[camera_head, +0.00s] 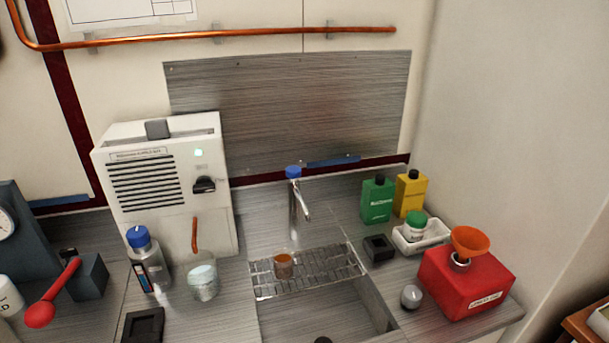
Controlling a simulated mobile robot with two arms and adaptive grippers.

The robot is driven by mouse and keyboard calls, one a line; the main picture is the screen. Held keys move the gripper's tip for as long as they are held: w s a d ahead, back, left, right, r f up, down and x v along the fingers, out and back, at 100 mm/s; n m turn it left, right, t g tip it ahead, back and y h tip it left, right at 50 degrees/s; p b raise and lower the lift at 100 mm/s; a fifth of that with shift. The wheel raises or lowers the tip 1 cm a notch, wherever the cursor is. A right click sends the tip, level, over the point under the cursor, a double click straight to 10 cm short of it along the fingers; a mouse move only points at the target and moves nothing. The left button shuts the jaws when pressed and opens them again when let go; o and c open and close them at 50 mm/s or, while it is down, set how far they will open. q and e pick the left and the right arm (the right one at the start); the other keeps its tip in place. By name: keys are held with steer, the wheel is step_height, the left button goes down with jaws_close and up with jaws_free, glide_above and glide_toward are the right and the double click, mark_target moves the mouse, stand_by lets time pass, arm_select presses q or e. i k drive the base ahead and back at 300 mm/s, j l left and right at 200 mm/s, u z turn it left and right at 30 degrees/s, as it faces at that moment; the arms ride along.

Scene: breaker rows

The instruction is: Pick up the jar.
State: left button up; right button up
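A small white jar with a green lid (415,226) stands in a white tray (437,238) on the counter, right of the sink. A clear glass vessel with whitish contents (202,282) stands left of the sink. A small amber cup (283,265) stands on the wire rack over the sink. The task does not say which vessel is the jar; the green-lidded one looks most like a jar. Neither of my grippers shows in the head view.
Green (377,202) and yellow (411,192) bottles stand behind the tray. A red container with an orange funnel (468,283) stands in front of it. A black block (379,248) sits left of it. The sink's wire rack (335,265) and faucet (298,205) are central.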

mark_target(283, 258)
steer(key=l+u, duration=0.25)
steer(key=l, duration=0.3)
steer(key=l+u, duration=0.2)
steer(key=l, duration=0.4)
steer(key=k+l+u, duration=0.25)
steer(key=l, duration=0.3)
steer(key=i, duration=0.1)
